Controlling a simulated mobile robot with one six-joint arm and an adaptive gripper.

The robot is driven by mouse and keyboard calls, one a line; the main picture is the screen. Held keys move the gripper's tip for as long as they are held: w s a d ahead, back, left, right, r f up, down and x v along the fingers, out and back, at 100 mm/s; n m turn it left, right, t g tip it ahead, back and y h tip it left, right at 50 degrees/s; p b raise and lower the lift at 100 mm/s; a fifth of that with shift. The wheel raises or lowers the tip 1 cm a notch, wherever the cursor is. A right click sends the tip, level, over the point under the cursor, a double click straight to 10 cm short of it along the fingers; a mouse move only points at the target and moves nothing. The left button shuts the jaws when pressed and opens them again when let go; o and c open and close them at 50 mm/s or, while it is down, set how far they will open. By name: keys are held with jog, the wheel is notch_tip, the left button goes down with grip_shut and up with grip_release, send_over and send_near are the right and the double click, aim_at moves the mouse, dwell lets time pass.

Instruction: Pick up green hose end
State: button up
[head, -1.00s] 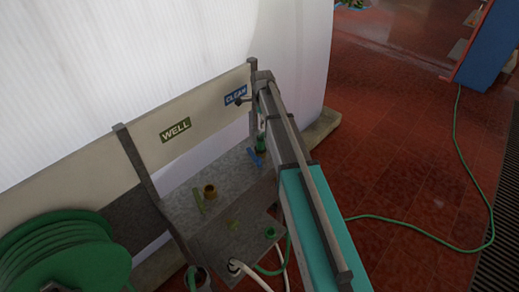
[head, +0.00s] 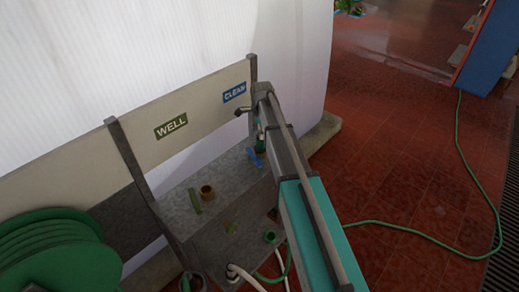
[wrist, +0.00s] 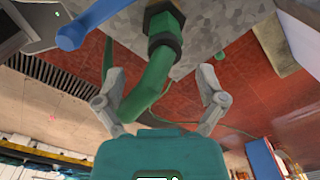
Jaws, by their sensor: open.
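In the wrist view, a bent green hose end (wrist: 151,84) with a dark collar hangs from a dark fitting (wrist: 164,20) at the top of the picture. My gripper (wrist: 161,82) is open, with one finger on each side of the hose. The hose crosses the space between the fingers and passes close to the left finger; I cannot tell whether they touch. A blue handle (wrist: 85,24) is left of the fitting. In the head view, my arm hides the gripper, and a little green shows beside the blue handle (head: 254,158).
A green hose reel (head: 55,250) is at left. A green hose (head: 400,229) crosses the open red floor.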

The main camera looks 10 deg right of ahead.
aim_at(260, 146)
dwell(0.4)
jog(key=f+b, duration=0.3)
jog(key=shift+w+a+f, duration=0.15)
jog(key=shift+w, duration=0.05)
jog(key=shift+f+b, duration=1)
jog(key=shift+b, duration=0.1)
jog(key=c, duration=1.2)
